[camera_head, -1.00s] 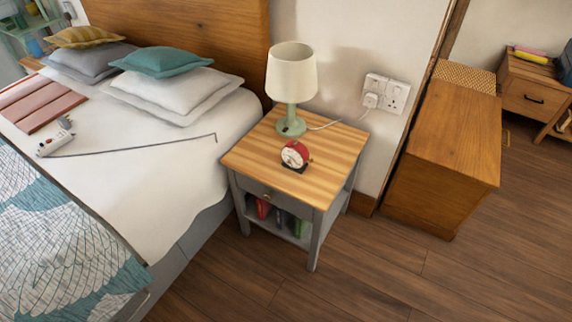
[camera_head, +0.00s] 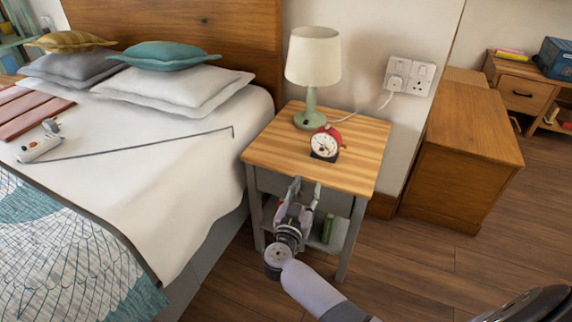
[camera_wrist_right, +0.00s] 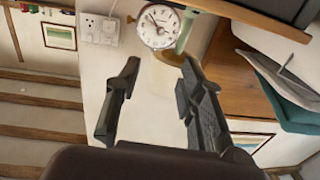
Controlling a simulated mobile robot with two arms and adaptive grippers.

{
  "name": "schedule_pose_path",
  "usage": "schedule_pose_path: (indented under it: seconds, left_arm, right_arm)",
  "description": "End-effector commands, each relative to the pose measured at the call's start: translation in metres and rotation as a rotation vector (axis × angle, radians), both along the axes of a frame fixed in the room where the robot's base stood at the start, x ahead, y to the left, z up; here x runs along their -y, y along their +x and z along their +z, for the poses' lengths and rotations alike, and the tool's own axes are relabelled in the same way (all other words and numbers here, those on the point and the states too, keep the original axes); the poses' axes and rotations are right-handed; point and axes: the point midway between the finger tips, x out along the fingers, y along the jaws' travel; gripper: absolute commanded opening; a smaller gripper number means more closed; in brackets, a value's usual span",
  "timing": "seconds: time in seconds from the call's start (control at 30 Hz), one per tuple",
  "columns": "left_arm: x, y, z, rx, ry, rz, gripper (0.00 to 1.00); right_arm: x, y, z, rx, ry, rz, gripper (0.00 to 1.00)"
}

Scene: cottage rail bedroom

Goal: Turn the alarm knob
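A red alarm clock (camera_head: 325,143) with a white round face stands on the wooden nightstand top (camera_head: 270,150), on a dark base. In the right wrist view its dial (camera_wrist_right: 157,26) shows at the top, beyond the fingertips. Its alarm knob is too small to make out for certain. My right gripper (camera_head: 305,187) is in front of the nightstand's front edge, nearer to me than the clock and apart from it. Its two dark fingers (camera_wrist_right: 157,75) are spread with nothing between them. My left gripper is not in view.
A green lamp (camera_head: 310,100) with a cream shade stands behind the clock, its white cord running to a wall socket (camera_head: 409,77). The bed (camera_head: 170,190) is on the left and a wooden chest (camera_head: 462,150) on the right. The nightstand's front top is clear.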

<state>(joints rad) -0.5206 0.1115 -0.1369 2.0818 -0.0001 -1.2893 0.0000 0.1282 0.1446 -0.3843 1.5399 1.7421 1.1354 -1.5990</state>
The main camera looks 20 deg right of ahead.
Motion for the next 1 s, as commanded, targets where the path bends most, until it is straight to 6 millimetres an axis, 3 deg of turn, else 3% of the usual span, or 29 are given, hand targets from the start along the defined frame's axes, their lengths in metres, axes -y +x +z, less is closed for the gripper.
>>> schedule_pose_path:
  seconds: [0.27,0.63,0.9,1.0]
  left_arm:
    - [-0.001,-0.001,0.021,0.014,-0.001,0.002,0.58]
    - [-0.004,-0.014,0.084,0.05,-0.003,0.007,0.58]
    - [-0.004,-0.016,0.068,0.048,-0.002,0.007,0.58]
    - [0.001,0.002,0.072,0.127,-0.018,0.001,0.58]
  right_arm:
    - [0.016,0.013,0.0,-0.016,0.015,-0.026,0.36]
    - [0.065,0.061,-0.001,-0.015,0.015,-0.025,0.36]
    - [0.107,0.103,-0.001,-0.015,0.015,-0.026,0.36]
    - [0.113,0.11,-0.001,-0.016,0.016,-0.024,0.36]
